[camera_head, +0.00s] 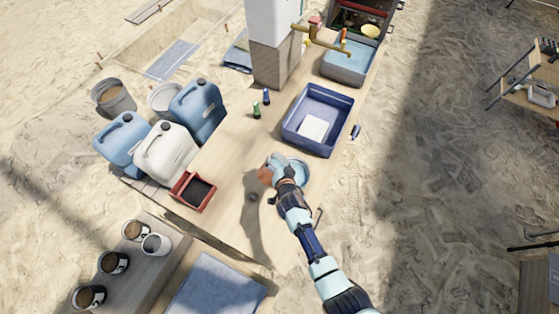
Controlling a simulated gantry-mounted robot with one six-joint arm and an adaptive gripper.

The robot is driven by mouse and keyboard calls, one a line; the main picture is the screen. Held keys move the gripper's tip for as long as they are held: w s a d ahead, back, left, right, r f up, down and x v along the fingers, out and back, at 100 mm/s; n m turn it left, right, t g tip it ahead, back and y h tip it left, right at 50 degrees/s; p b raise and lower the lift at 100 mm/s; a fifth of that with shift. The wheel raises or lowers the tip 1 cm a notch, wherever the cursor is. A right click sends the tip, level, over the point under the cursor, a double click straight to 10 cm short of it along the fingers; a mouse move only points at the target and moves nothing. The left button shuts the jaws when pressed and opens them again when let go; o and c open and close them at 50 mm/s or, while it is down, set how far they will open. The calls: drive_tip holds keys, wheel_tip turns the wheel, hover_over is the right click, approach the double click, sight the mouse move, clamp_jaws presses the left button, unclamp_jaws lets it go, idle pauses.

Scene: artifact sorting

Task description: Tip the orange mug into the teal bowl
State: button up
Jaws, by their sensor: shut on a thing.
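My gripper (274,165) is at the end of my arm, over the middle of the wooden table, shut on the orange mug (265,175). Only part of the mug shows beside the gripper; its mouth and exact tilt cannot be made out. The teal bowl (304,174) is on the table just right of the gripper, partly hidden behind my arm. What is inside the mug or the bowl cannot be seen.
A blue bin (345,103) holding a white item stands behind the bowl. A red tray (208,199) with dark contents is at the table's left edge. Two small bottles (256,109) stand farther back.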

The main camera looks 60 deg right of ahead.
sight(282, 168)
drive_tip(key=shift+s+d+f+m+t+y+p, duration=0.15)
drive_tip(key=shift+f+m+t+y+p, duration=0.25)
drive_tip(key=shift+f+p, duration=0.3)
drive_tip(key=shift+f+p, duration=0.35)
drive_tip(key=shift+p, duration=0.1)
drive_tip(key=shift+s+d+f+m+t+p, duration=0.1)
drive_tip(key=shift+f+m+t+p, duration=0.2)
drive_tip(key=shift+m+p, duration=0.15)
drive_tip(key=shift+f+b, duration=0.2)
drive_tip(key=shift+b, duration=0.1)
drive_tip(key=shift+s+d+f+y+b, duration=0.1)
drive_tip(key=shift+f+y+b, duration=0.2)
drive_tip(key=shift+b, duration=0.6)
drive_tip(key=shift+f+m+t+b, duration=0.3)
drive_tip(key=shift+m+b, duration=0.05)
drive_tip(key=shift+b, duration=1.1)
drive_tip(key=shift+s+d+f+m+t+y+b, duration=0.15)
drive_tip(key=shift+f+m+t+y+b, duration=0.25)
drive_tip(key=shift+b, duration=1.15)
drive_tip(key=shift+s+d+f+m+t+y+b, duration=0.25)
drive_tip(key=shift+f+m+b, duration=0.2)
drive_tip(key=shift+b, duration=1.05)
idle(0.4)
